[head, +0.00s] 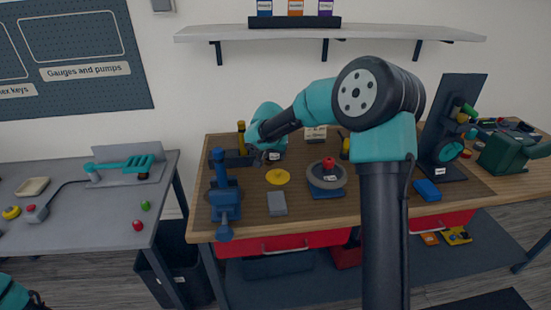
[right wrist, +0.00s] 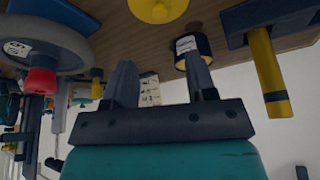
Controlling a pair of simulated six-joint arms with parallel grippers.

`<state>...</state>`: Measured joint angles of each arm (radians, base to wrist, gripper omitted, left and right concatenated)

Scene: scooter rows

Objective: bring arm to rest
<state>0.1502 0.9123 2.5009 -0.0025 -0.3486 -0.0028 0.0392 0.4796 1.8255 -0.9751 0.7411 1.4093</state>
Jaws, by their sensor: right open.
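My right arm rises at the right of the head view and reaches across the wooden workbench (head: 248,207). Its gripper (head: 262,154) is at the back left of the bench, partly hidden by its own wrist. In the right wrist view the gripper (right wrist: 162,78) has its two dark fingers spread apart, with nothing held. A dark cylinder with a white label (right wrist: 190,46) is close by the right-hand finger; I cannot tell whether they touch. My left arm shows only as a teal and dark piece (head: 18,297) at the bottom left corner; its jaws cannot be made out.
Near the right gripper are a blue vise (head: 223,193), a yellow disc (head: 278,177), a grey block (head: 277,203) and a wheel with a red hub (head: 328,174). A dark upright stand (head: 455,110) is right of the arm. A grey table (head: 90,230) stands left, beyond a gap.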

